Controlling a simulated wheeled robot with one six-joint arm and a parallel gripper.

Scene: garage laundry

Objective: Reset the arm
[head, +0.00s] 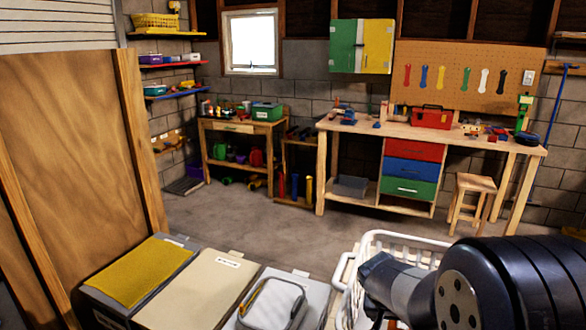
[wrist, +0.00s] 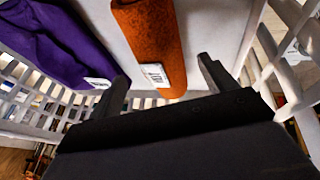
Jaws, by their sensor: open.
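My arm reaches into the lower right of the head view, over a white laundry basket (head: 405,243). My gripper (wrist: 165,78) shows in the wrist view with its two dark fingers spread apart, and nothing is held between them. It is inside or just over the basket, whose lattice walls (wrist: 30,92) stand on both sides. A rolled orange cloth (wrist: 148,40) with a white tag lies beyond the gap between the fingers. A purple cloth (wrist: 55,45) with a white tag lies to its left. Whether a finger touches either cloth I cannot tell. The fingertips are hidden in the head view.
Left of the basket stand three bins, a yellow-topped one (head: 130,272), a beige one (head: 190,292) and a grey one (head: 312,288). A wooden panel (head: 70,150) stands at left. A workbench (head: 390,130) and stool (head: 470,185) are at the back. The mid floor (head: 250,225) is clear.

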